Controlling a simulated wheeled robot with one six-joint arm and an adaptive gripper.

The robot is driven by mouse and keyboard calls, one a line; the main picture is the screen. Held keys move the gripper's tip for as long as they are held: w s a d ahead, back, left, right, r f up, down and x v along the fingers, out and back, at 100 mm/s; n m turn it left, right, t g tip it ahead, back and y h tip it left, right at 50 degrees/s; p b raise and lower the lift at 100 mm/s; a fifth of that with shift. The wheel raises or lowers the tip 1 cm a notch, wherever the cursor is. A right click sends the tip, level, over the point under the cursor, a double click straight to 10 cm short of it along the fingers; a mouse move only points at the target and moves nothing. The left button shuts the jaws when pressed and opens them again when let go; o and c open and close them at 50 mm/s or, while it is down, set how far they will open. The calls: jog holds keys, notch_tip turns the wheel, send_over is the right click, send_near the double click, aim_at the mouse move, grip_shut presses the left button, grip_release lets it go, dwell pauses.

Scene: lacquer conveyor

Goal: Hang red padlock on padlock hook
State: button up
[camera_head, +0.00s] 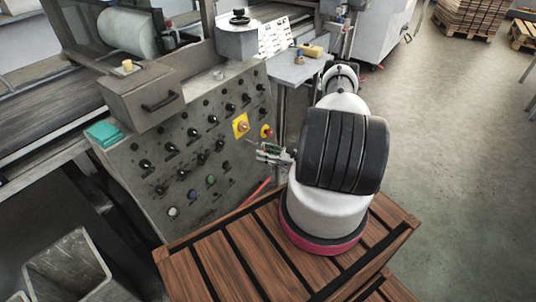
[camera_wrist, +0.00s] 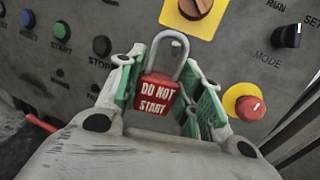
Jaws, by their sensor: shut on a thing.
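The red padlock (camera_wrist: 158,95) is marked "DO NOT START" and has a grey metal shackle. It sits between the green-padded fingers of my gripper (camera_wrist: 162,88), which is shut on it, shackle pointing up in the wrist view. The shackle's top lies just below the yellow plate (camera_wrist: 190,22) with its orange-brown rotary knob; I cannot tell whether they touch. In the head view my gripper (camera_head: 272,154) is beside the grey control panel, and the padlock cannot be made out. I cannot clearly pick out a padlock hook in either view.
A red stop button on a yellow ring (camera_wrist: 247,105) is close to the right of my fingers. The control panel (camera_head: 190,170) carries several black knobs. A wooden slatted crate (camera_head: 260,250) stands below the arm. Open floor (camera_head: 460,150) lies to the right.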

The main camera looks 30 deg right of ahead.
aim_at(245, 146)
jog(key=shift+w+a+f, duration=0.25)
jog(key=shift+w+a, duration=0.1)
jog(key=shift+w, duration=0.65)
jog(key=shift+w+a+f, duration=0.25)
jog(key=shift+w+a, duration=0.15)
jog(key=shift+w, duration=0.55)
jog(key=shift+w+a+f, duration=0.25)
jog(key=shift+w+a, duration=0.1)
jog(key=shift+w, duration=0.65)
jog(key=o, duration=1.1)
jog(key=shift+o, duration=0.2)
jog(key=v, duration=1.2)
